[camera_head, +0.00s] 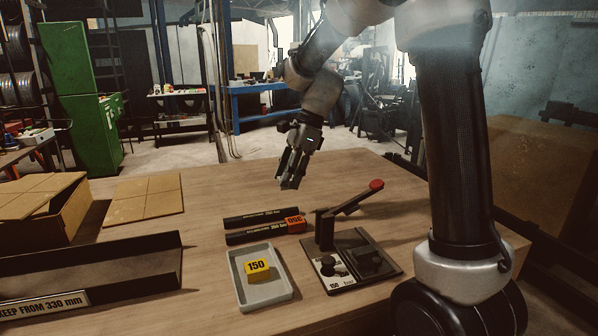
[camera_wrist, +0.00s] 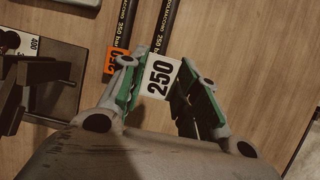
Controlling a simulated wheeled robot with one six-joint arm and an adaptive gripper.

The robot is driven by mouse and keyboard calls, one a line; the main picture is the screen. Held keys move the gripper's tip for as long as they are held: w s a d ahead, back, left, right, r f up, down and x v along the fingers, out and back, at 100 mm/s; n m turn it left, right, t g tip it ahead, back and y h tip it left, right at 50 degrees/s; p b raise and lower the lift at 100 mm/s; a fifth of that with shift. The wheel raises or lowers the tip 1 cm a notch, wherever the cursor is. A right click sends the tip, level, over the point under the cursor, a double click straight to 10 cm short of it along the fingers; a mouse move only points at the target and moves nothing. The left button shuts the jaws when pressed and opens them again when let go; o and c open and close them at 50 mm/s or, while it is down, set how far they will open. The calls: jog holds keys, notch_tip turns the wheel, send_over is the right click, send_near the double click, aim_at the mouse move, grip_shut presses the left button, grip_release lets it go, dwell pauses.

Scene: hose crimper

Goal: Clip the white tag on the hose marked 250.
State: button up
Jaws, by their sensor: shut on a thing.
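My gripper (camera_head: 288,182) is raised over the table, pointing down, behind the right end of the hoses in the head view. In the wrist view its fingers (camera_wrist: 155,95) are shut on the white tag (camera_wrist: 160,76), which reads 250. Two black hoses lie side by side. The far hose (camera_head: 258,218) has no tag and passes behind the white tag in the wrist view (camera_wrist: 165,25). The near hose (camera_head: 252,237) has an orange tag (camera_head: 295,224) at its right end.
A grey tray (camera_head: 243,300) holds a yellow tag (camera_head: 257,270) marked 150. A crimper (camera_head: 325,230) with a raised red-knobbed lever stands right of the hoses on a dark base. A long open box (camera_head: 140,255) and a cardboard box (camera_head: 60,215) stand at left.

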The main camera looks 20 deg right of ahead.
aim_at(287, 209)
jog(key=shift+f, duration=3.7)
jog(key=shift+f, duration=0.5)
jog(key=o, duration=0.8)
jog(key=shift+r, duration=3.65)
jog(key=shift+s+r, duration=0.1)
jog(key=shift+r, duration=0.25)
